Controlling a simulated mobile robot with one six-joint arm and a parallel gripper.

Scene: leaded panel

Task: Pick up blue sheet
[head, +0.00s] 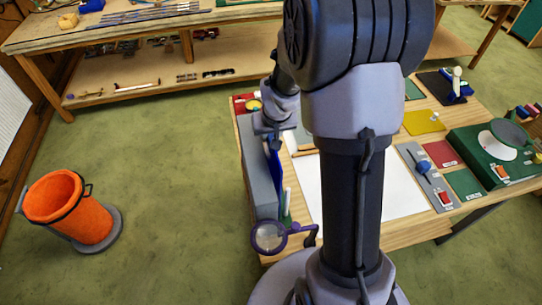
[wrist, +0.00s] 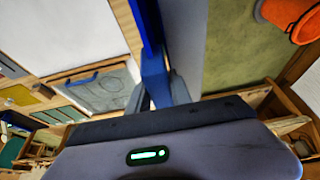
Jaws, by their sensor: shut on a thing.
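The blue sheet (head: 274,163) is held on edge, close to upright, beside a long grey box (head: 252,160) at the table's left side. My gripper (head: 270,130) is above it, pointing down, shut on its upper part. In the wrist view the blue sheet (wrist: 151,45) shows nearly edge-on as a narrow strip between the fingers of my gripper (wrist: 157,95). I cannot tell whether the sheet's lower edge touches the box or the table. My arm hides part of the table.
A magnifier (head: 268,237) stands at the table's front left corner. White paper (head: 405,190) covers the middle. Yellow (head: 424,123), red (head: 441,153) and green (head: 465,184) sheets lie to the right, near a green machine (head: 482,150). An orange bin (head: 62,200) stands on the floor left.

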